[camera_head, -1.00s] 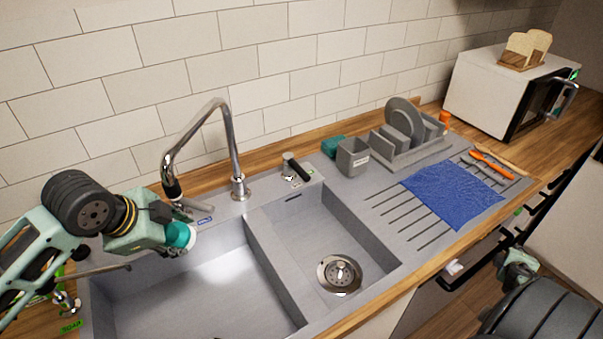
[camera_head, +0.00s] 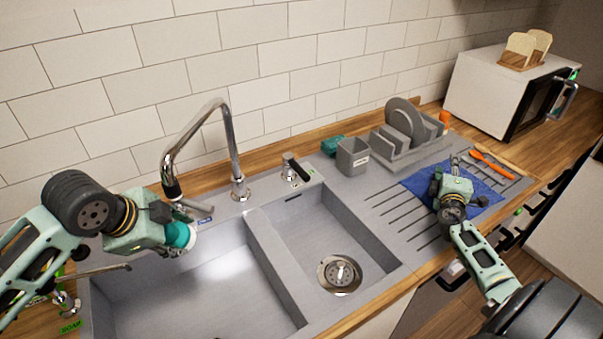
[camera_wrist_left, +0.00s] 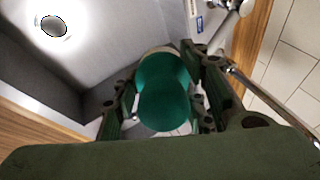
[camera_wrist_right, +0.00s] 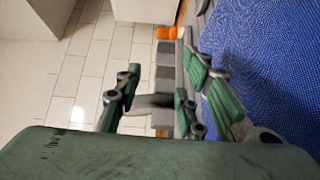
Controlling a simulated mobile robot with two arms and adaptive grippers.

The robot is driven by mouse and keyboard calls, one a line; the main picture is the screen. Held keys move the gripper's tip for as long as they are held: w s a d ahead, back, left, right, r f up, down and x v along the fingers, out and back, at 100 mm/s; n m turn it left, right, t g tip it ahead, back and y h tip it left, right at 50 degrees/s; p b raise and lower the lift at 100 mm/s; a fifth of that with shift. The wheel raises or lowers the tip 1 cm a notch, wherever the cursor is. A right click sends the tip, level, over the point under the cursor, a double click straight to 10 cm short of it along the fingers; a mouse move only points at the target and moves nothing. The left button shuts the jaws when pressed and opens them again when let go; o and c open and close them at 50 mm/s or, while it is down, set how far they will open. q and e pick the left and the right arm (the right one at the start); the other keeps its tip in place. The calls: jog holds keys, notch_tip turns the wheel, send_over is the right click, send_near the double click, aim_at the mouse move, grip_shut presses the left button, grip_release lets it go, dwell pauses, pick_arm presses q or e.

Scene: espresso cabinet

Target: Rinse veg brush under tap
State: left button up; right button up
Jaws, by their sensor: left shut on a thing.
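The veg brush (camera_head: 180,234), seen as a rounded teal piece, is held over the left basin by my left gripper (camera_head: 176,227). It also shows between the fingers in the left wrist view (camera_wrist_left: 163,95); the fingers hide its sides, and I see no bristles. The chrome tap (camera_head: 229,135) arches over the sink, and its dark spout end (camera_head: 172,188) is above the brush in the picture. No water stream shows. A black-topped lever (camera_head: 295,168) stands behind the right basin. My right gripper (camera_head: 455,168) is above the blue cloth (camera_head: 415,187), its fingers (camera_wrist_right: 155,98) apart and empty.
The sink has a large left basin (camera_head: 190,305) and a smaller right basin (camera_head: 375,260) with a drain (camera_head: 340,273). A grey cup (camera_head: 353,157), a dish rack (camera_head: 398,152) and a teal sponge (camera_head: 331,145) stand behind. An orange utensil (camera_head: 490,165) lies at the right.

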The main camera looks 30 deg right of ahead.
jog(key=w+a+r+t, duration=0.35)
jog(key=w+a, duration=0.45)
jog(key=a, duration=0.5)
jog(key=shift+n+g+y, duration=0.3)
jog(key=shift+g, duration=0.15)
jog(key=w+a+f, duration=0.1)
jog(key=a+f, duration=0.1)
jog(key=a, duration=0.3)
jog(key=w+a+f, duration=0.1)
jog(key=a, duration=0.5)
jog(key=w+a+f, duration=0.2)
jog(key=a, duration=0.3)
jog(key=shift+a+f, duration=0.15)
jog(key=shift+f, duration=0.15)
jog(key=w+a, duration=0.2)
jog(key=a, duration=0.7)
send_near(301, 173)
jog(key=shift+n+g, duration=0.4)
jog(key=x, duration=1.1)
jog(key=shift+w+f, duration=0.2)
jog(key=shift+w, duration=0.05)
jog(key=shift+c, duration=0.5)
jog(key=shift+a, duration=0.1)
grip_shut()
